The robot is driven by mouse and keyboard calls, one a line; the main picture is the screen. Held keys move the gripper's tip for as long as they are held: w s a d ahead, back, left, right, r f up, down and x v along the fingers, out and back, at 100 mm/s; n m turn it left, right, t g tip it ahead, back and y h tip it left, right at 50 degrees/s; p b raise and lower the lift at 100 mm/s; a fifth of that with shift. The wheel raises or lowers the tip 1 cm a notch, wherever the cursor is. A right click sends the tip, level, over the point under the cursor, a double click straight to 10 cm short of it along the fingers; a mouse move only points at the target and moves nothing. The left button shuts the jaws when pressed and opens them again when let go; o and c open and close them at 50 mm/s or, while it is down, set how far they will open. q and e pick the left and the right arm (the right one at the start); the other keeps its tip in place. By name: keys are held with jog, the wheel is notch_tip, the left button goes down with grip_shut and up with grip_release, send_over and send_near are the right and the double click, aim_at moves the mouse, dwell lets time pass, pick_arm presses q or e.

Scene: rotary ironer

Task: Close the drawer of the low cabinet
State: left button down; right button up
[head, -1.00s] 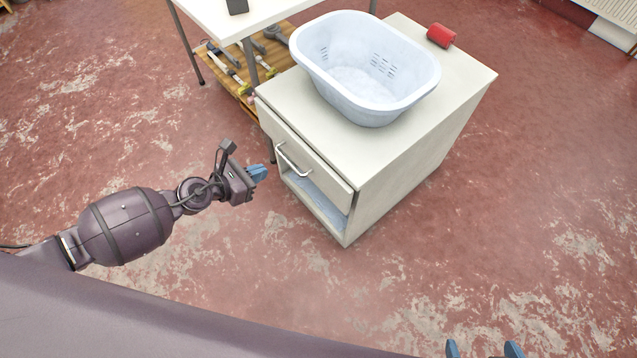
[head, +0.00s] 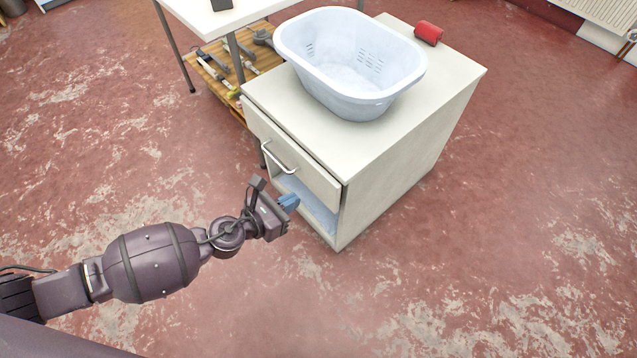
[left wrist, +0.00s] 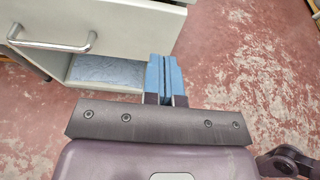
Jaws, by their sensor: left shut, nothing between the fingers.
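The low cabinet (head: 400,165) is cream-white and stands on the red floor. Its drawer (head: 290,155) is at the top of the front, with a silver bar handle (head: 279,159); the drawer front stands slightly out from the body. Below it is an open compartment (head: 318,210) with a bluish bottom. My left gripper (head: 289,202) has blue fingers, shut and empty, in front of the cabinet and below the drawer in the picture. In the left wrist view the fingers (left wrist: 165,78) point toward the cabinet, right of the handle (left wrist: 52,42); I cannot tell if they touch it. My right gripper is out of view.
A pale blue laundry basket (head: 350,65) and a red cylindrical object (head: 429,33) stand on the cabinet top. A white table (head: 235,15) is behind left, with a wooden pallet-like shelf (head: 225,75) holding tools. The floor at front and right is clear.

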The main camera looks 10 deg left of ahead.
aim_at(327, 180)
pick_arm(q)
jog(key=x, duration=0.7)
jog(key=shift+w+d+r+b, duration=0.15)
jog(key=shift+r+b, duration=0.15)
jog(key=shift+b, duration=0.05)
jog(key=shift+w+d, duration=0.35)
jog(key=shift+w, duration=0.15)
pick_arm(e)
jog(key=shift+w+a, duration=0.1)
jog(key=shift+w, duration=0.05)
pick_arm(q)
jog(key=shift+w+d, duration=0.1)
